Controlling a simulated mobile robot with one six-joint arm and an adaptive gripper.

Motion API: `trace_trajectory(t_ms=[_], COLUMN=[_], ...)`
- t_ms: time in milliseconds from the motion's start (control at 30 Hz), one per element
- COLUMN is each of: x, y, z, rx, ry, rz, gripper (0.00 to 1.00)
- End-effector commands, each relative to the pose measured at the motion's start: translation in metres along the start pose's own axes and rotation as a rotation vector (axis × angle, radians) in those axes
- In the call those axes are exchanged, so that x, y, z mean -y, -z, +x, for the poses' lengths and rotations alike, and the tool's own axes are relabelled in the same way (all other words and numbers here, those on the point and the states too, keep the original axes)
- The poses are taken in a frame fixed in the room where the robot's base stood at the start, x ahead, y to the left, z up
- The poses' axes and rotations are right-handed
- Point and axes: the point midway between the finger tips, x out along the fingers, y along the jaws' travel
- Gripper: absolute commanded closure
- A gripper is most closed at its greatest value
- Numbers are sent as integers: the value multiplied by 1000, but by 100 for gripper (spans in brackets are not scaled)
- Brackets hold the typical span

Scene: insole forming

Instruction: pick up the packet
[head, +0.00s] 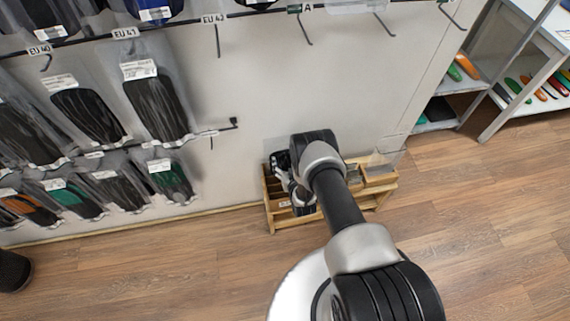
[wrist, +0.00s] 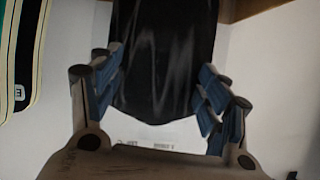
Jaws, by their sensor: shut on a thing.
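A packet (wrist: 165,45) with a dark, glossy black body and a white printed label strip at its near end fills the middle of the wrist view. My gripper (wrist: 162,85) has its blue-padded fingers on both sides of the packet, shut on it. The label strip lies close to the gripper's palm. The packet's far end is cut off by the top of the wrist view. In the head view my arm reaches down to a wooden crate (head: 285,222) against the wall, and it hides the gripper's fingers and the packet.
Packets (head: 157,107) hang on wall hooks at the left, with empty hooks (head: 303,30) further right. A striped insole-like thing (wrist: 24,55) shows at the left of the wrist view. A shelf (head: 468,82) with coloured insoles stands right. The wooden floor (head: 470,230) is clear.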

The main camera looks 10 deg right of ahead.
Motion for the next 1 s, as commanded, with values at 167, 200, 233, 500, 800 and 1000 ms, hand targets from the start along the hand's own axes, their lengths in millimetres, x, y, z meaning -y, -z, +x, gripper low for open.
trace_trajectory(t_ms=[167, 200, 233, 500, 800, 1000], x=[0, 0, 0, 0, 0, 2], y=[0, 0, 0, 0, 3, 22], z=[0, 0, 0, 0, -1, -8], rx=[0, 0, 0, 0, 0, -1], ry=[0, 0, 0, 0, 0, 0], rz=[0, 0, 0, 0, 0, 0], gripper=[48, 51, 53, 70, 70, 70])
